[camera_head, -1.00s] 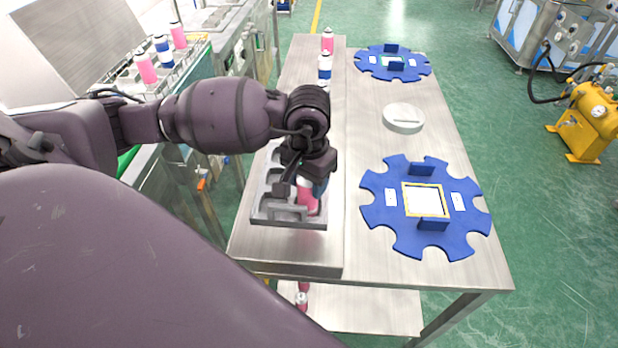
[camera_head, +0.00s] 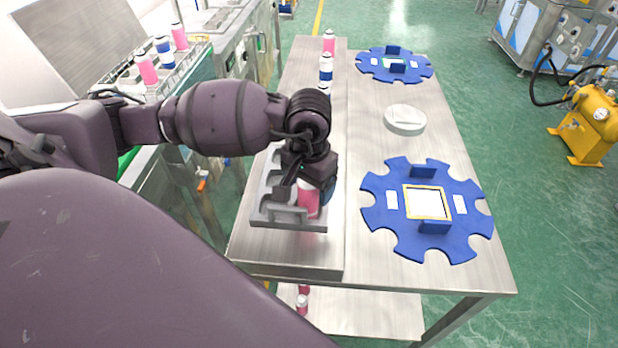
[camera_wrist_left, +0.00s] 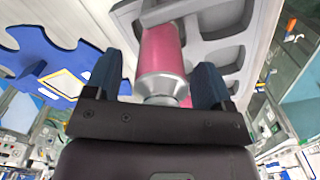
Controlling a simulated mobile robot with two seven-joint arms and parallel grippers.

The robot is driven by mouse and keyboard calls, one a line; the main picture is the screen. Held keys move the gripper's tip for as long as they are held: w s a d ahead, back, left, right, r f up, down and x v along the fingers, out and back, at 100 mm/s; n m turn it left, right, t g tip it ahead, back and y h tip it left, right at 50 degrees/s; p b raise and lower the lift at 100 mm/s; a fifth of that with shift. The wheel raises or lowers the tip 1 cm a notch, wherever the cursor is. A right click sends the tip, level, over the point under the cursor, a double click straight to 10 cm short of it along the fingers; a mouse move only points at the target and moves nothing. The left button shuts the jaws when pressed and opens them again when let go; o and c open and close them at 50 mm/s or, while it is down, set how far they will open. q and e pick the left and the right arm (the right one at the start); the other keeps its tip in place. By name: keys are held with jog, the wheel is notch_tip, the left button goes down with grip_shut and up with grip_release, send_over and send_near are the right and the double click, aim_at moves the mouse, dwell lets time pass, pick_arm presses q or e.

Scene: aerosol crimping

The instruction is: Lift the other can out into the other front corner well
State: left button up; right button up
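A pink can (camera_head: 309,199) with a silver top stands at the front right of the grey tray (camera_head: 265,219); its base is partly hidden by the tray wall. My left gripper (camera_head: 307,190) is over this can. In the left wrist view the pink can (camera_wrist_left: 162,50) shows between the two blue fingers (camera_wrist_left: 157,85), with a gap on each side, so the gripper looks open around its top. Empty wells show beside it in the tray (camera_wrist_left: 240,14). The arm hides the tray's back part. My right gripper is not in view.
A blue-white can (camera_head: 326,70) and a pink can (camera_head: 329,42) stand in line behind my gripper. Two blue notched discs (camera_head: 380,210) (camera_head: 365,66) and a white round puck (camera_head: 404,120) are on the table's right side. Table between the discs is mostly clear.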

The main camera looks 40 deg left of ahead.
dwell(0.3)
pick_arm(q)
notch_tip(320, 180, up, 11)
jog(key=shift+f, duration=0.1)
dwell(0.4)
jog(key=shift+s, duration=0.1)
dwell(0.4)
